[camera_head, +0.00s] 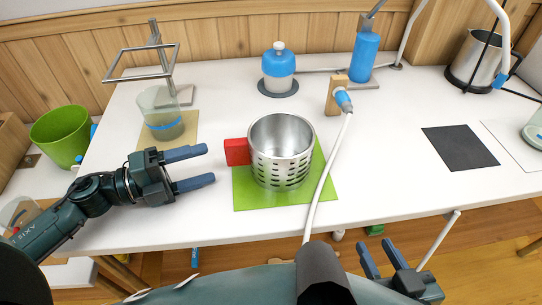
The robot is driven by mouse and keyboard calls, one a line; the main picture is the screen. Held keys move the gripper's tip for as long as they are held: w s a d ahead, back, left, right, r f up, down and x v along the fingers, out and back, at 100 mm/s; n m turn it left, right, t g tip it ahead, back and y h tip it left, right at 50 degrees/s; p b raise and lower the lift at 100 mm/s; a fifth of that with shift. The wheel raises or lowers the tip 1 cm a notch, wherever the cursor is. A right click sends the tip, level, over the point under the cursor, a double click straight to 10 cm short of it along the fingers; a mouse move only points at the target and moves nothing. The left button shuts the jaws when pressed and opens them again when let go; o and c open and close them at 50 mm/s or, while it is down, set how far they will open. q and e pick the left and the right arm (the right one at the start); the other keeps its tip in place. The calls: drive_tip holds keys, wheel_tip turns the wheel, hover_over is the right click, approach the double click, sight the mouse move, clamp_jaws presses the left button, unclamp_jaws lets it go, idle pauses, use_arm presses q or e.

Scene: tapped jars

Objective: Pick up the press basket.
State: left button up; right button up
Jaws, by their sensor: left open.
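The press basket (281,165) is a silver perforated metal cylinder with an open top. It stands upright on a green mat (254,201) in the middle of the table. A red block-like handle (237,152) sticks out from its left side. My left gripper (207,165) is open, its two blue-grey fingers pointing right toward the red handle, with a gap between them and it. Nothing is between the fingers. My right gripper (374,258) is low in the view, below the table's front edge, with its fingers apart and nothing seen between them.
A white hose (329,174) runs just right of the basket over the mat. A clear jar with a blue band (164,122) and metal frame stand back left. A blue-white jar (279,72) and blue bottle (364,53) stand behind. A black mat (460,147) lies right.

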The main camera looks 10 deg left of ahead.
sight(234, 165)
use_arm(q)
drive_tip(key=x, duration=0.7)
drive_tip(key=shift+w+d+r+p, duration=0.1)
drive_tip(key=shift+r+p, duration=0.05)
drive_tip(key=shift+p, duration=0.15)
drive_tip(key=shift+c, duration=0.2)
drive_tip(key=c, duration=0.9)
drive_tip(key=shift+r, duration=0.1)
drive_tip(key=shift+c, duration=0.7)
